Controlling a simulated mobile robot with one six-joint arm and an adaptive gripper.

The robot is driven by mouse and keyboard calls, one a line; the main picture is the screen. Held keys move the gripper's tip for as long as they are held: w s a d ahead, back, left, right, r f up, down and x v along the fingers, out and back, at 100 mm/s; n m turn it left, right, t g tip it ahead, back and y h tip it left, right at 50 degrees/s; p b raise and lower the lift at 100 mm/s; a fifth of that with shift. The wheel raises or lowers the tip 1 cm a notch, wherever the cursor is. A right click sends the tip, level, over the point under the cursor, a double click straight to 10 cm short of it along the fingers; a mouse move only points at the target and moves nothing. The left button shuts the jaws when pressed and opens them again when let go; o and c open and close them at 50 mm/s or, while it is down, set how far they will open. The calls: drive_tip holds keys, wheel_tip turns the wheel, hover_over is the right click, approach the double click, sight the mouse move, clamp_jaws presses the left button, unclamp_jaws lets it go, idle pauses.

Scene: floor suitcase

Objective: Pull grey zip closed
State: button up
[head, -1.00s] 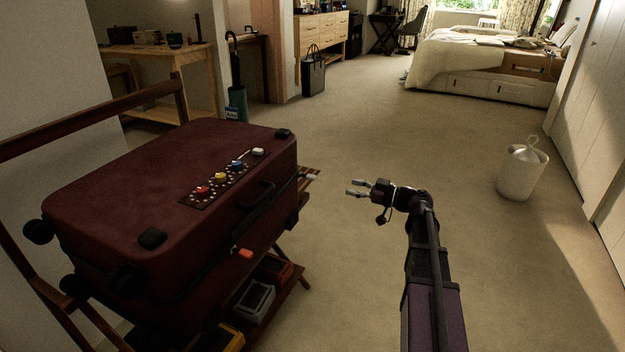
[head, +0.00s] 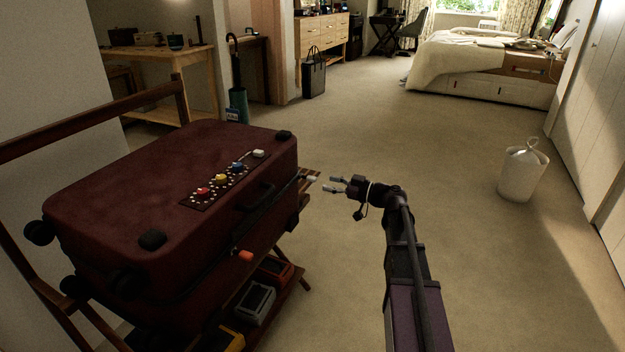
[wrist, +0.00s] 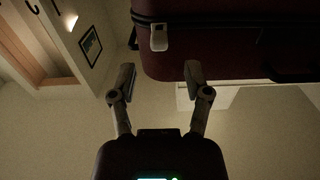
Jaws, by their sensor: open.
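The dark red suitcase (head: 150,180) lies on a wooden rack at the left. The grey zip pull (head: 312,178) sticks out from its near right corner, and in the wrist view the pull (wrist: 159,38) hangs on the dark seam. An orange zip pull (head: 245,255) sits further along the front seam. My gripper (head: 332,185) is open and empty, just right of the grey pull and apart from it. In the wrist view my open fingers (wrist: 160,72) point at the suitcase, with the grey pull ahead, between their lines.
A panel with coloured knobs (head: 222,181) and a dark handle (head: 256,196) are on the suitcase. The carpet between is clear.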

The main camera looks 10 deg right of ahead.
sight(316, 180)
drive_tip(key=shift+x, duration=3.35)
clamp_jaws()
